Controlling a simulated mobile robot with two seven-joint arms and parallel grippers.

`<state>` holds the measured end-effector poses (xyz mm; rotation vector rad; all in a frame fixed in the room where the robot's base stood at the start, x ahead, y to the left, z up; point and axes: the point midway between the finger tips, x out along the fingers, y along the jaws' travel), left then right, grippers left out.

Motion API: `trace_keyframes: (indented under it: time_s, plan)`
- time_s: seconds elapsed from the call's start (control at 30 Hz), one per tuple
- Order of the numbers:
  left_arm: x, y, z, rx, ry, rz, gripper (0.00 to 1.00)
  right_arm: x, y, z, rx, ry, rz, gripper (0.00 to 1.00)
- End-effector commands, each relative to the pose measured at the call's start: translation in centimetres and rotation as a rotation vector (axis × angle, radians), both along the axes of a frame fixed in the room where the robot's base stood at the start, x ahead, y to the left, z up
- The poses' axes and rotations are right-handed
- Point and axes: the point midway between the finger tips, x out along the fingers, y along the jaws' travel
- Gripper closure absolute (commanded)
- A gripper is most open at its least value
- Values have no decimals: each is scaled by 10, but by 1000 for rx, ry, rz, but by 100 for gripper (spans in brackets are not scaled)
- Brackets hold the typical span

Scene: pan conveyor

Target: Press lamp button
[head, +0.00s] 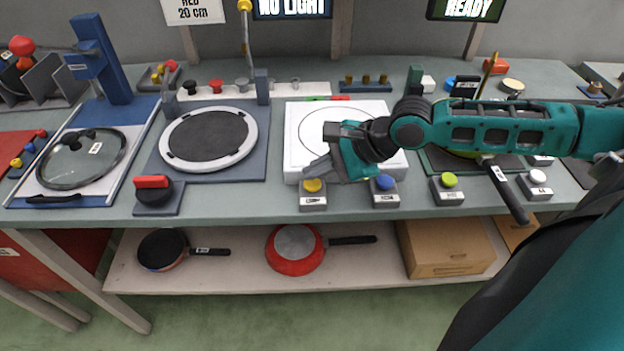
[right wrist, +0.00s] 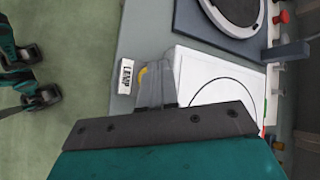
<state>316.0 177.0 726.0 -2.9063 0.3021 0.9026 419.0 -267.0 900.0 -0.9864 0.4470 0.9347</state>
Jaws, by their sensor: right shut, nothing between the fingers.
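The lamp button is a yellow cap (head: 312,186) on a small grey box at the table's front edge, before the white square plate. In the right wrist view its white label (right wrist: 126,78) reads LAMP, and a sliver of the yellow cap (right wrist: 142,77) shows beside my fingers. My right gripper (head: 316,168) is shut and empty, just above and behind the yellow button in the head view. Its fingers (right wrist: 155,85) partly cover the button in the wrist view; I cannot tell whether they touch it. My left gripper is not in the head view.
A blue button (head: 384,183) stands close to the right, then a green-yellow one (head: 449,181) and a white one (head: 538,178). The white plate (head: 297,141) lies behind my fingers. A dark display (head: 292,8) reads NO LIGHT; another (head: 466,9) reads READY.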

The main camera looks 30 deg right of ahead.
Motion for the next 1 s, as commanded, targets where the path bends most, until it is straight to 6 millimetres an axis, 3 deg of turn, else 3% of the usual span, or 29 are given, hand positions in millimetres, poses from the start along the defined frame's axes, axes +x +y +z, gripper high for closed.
trace_keyframes:
  time_s: [1.0]
  plan:
    - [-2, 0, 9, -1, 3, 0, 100, 0, 0, -9, 0, 0, 0, 100]
